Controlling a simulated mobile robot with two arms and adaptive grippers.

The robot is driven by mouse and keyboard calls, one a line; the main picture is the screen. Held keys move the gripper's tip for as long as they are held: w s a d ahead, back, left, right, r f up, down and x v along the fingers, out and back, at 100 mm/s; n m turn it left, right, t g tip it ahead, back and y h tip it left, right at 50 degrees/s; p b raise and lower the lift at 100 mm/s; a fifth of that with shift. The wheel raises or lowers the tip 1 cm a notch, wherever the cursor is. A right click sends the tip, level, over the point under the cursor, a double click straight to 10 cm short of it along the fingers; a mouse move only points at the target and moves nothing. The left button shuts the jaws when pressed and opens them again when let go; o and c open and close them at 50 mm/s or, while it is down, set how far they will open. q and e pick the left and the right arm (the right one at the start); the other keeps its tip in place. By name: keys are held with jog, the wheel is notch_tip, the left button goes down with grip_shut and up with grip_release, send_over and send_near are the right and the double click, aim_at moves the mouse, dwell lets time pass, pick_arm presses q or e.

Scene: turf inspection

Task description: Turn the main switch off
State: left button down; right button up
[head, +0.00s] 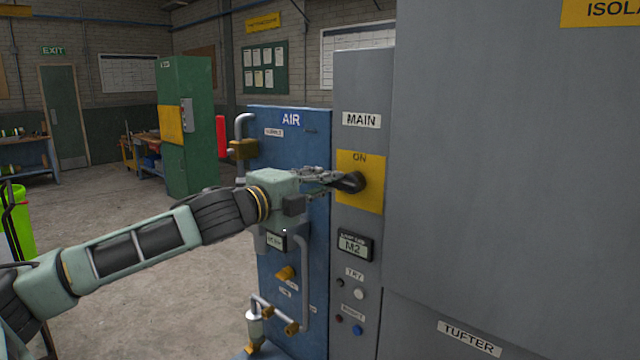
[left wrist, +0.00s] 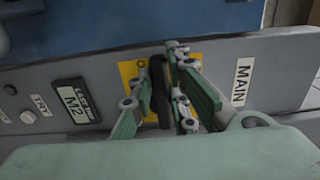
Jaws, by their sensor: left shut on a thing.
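The main switch is a black rotary handle (head: 352,182) on a yellow plate (head: 373,196) marked ON, below the MAIN label (head: 361,120) on a grey panel. My left gripper (head: 335,180) reaches in from the left and is shut on the black handle. In the left wrist view the handle (left wrist: 160,92) stands between the two fingers of the gripper (left wrist: 163,100), with the yellow plate (left wrist: 128,72) behind it. The fingers hide part of the handle, and the lower lettering of the plate is not seen. My right gripper is not in view.
Below the switch are an M2 display (head: 354,245), a white button (head: 359,293) and a blue button (head: 357,330). A blue AIR panel (head: 290,160) with pipes and brass valves stands close on the left. A large grey cabinet (head: 510,180) fills the right. Open floor lies at the left.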

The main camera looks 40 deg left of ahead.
pick_arm(q)
jog(key=shift+d, duration=0.1)
jog(key=c, duration=1.9)
grip_release()
jog(key=shift+c, duration=0.2)
jog(key=shift+o, duration=1.3)
jog(key=shift+w+d, duration=0.1)
jog(key=shift+w, duration=0.05)
jog(key=shift+r, duration=4.95)
jog(key=shift+f, duration=0.1)
